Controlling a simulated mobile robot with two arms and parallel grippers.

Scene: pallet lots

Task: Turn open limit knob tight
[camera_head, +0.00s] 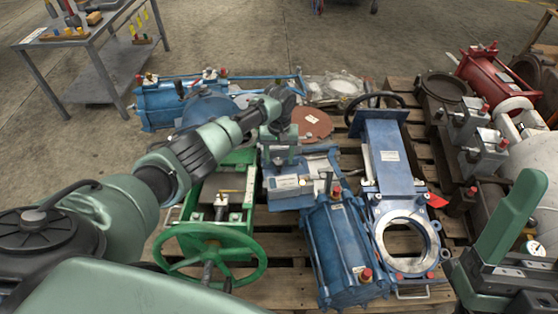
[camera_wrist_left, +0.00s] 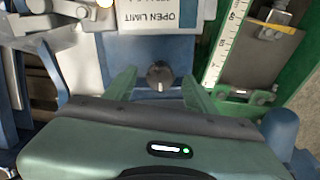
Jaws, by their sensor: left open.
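The open limit knob (camera_wrist_left: 159,75) is a small dark round knob with a pale pointer mark on a blue face. The white OPEN LIMIT label (camera_wrist_left: 165,14) beside it reads upside down in the left wrist view. My left gripper (camera_wrist_left: 160,88) is open, with one green finger on each side of the knob and a visible gap to each. In the head view my left gripper (camera_head: 282,158) points down over a blue valve unit (camera_head: 292,190); the knob is hidden there. A green and black part at the lower right looks like my right gripper (camera_head: 500,245); its jaws are unclear.
A green handwheel (camera_head: 258,270) on a green frame stands left of the blue unit. A blue cylinder (camera_head: 340,255) and blue gate valve (camera_head: 392,165) stand close on the right, on a wooden pallet (camera_head: 285,285). A grey tool table (camera_head: 70,42) is at the back left.

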